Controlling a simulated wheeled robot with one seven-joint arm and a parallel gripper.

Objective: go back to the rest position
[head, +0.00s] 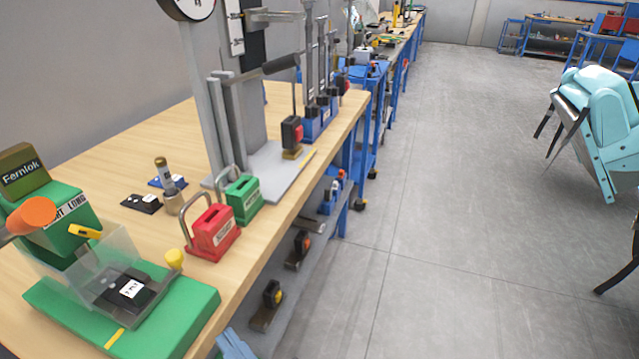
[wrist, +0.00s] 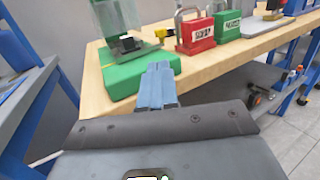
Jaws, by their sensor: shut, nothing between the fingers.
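My gripper's two blue fingers (wrist: 159,84) are together and empty in the wrist view, in front of the bench edge and close to the green press base (wrist: 135,75). In the head view, part of my gripper (head: 233,345) shows at the bottom edge, just off the bench front, right of the green press base (head: 175,318). The rest of it is cut off by the frame. The green press has an orange knob (head: 36,214) and a clear guard. A black piece with a white label (head: 131,288) sits on its base.
On the wooden bench (head: 110,158) stand a red padlock-shaped block (head: 213,236), a green one (head: 243,200) and a tall grey press (head: 236,125). The grey floor (head: 420,200) right of the bench is open.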

